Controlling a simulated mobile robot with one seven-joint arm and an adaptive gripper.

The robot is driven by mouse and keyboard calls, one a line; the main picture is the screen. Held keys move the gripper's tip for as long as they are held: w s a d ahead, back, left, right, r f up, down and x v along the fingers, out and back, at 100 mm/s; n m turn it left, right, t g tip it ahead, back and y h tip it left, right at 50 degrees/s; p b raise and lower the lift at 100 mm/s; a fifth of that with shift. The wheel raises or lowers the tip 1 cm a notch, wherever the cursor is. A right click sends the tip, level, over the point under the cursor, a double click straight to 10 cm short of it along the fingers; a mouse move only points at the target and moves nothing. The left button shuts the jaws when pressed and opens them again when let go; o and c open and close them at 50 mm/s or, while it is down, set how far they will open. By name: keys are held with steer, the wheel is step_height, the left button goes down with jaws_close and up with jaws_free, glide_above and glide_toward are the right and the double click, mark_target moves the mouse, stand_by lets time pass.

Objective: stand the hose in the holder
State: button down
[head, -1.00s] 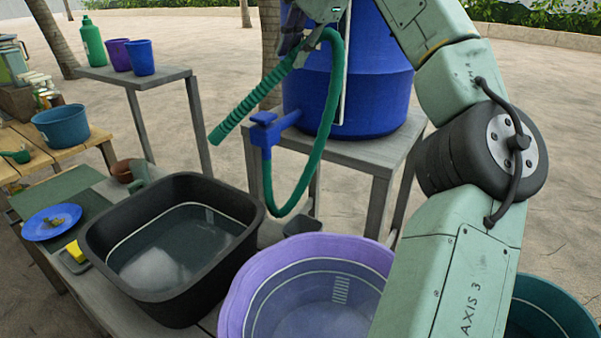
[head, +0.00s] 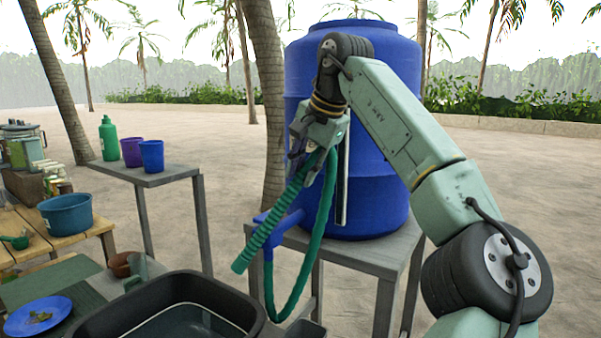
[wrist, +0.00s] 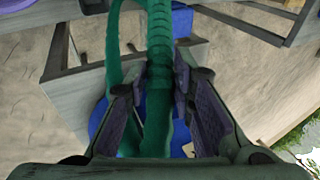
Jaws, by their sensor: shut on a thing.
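The green ribbed hose (head: 322,215) runs from the blue tap (head: 278,228) down in a loop and up to my gripper (head: 309,163). My gripper is shut on the hose, in front of the blue barrel. The hose's free end slants down to the left, beside and below the tap. In the wrist view the hose (wrist: 160,35) passes between the fingers (wrist: 160,85). A small dark grey box (head: 305,331) sits below the loop, cut by the picture's lower edge. I cannot tell whether it is the holder.
The blue barrel (head: 380,150) stands on a grey stand (head: 370,258). A black basin (head: 120,312) and a blue plate (head: 38,316) are at lower left. A side table (head: 170,175) with a bottle and two cups stands behind. Open sand lies around.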

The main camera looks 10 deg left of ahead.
step_height(320, 180, down, 25)
steer(key=s+d+n+t+b, duration=0.1)
steer(key=s+n+t+b, duration=0.1)
steer(key=n+b, duration=0.8)
steer(key=shift+d+n+t+b, duration=0.35)
steer(key=shift+n+t+b, duration=0.05)
steer(key=shift+r, duration=0.1)
steer(key=c, duration=1.3)
jaws_free()
steer(key=shift+s, duration=0.1)
steer(key=o, duration=0.8)
steer(key=shift+r, duration=0.1)
